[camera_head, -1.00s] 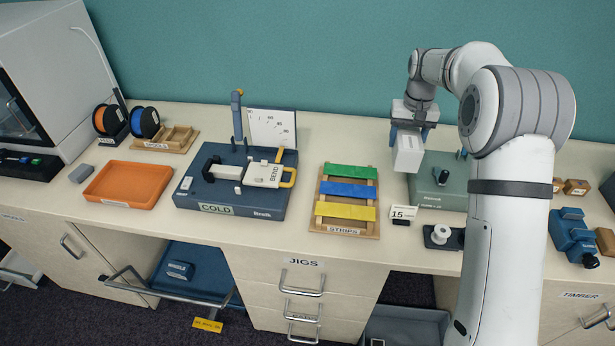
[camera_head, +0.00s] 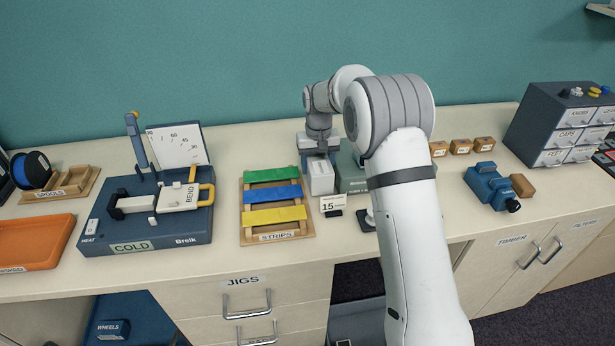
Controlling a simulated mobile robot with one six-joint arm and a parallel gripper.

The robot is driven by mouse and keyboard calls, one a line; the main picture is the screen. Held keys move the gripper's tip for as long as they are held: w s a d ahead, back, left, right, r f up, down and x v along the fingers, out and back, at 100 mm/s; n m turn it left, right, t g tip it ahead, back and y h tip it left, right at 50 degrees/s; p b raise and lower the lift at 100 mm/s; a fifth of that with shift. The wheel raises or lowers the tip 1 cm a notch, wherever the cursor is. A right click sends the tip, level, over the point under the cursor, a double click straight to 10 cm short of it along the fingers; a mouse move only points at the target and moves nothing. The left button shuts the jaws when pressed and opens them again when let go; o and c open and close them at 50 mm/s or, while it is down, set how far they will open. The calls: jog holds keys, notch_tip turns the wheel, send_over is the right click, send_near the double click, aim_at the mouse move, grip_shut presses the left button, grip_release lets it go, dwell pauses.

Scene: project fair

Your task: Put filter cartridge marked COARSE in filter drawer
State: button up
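My gripper (camera_head: 320,160) is above the bench, right of the strips rack. Its dark blue fingers are on either side of a pale white block (camera_head: 321,180), and it looks shut on this block. No marking can be read on the block, so I cannot tell whether it is the COARSE cartridge. The block hangs close in front of and left of a green machine (camera_head: 352,181), whose right part my arm hides. I cannot tell whether the block touches the bench.
The strips rack (camera_head: 247,225) and a "15" card (camera_head: 333,205) are near the block. A bending machine (camera_head: 135,237) is on the left. A blue vise (camera_head: 490,185), small wooden blocks (camera_head: 460,146) and a drawer cabinet (camera_head: 530,125) are on the right.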

jog(key=shift+f+p, duration=0.4)
jog(key=shift+f, duration=2.15)
jog(key=shift+f, duration=0.1)
jog(key=o, duration=0.8)
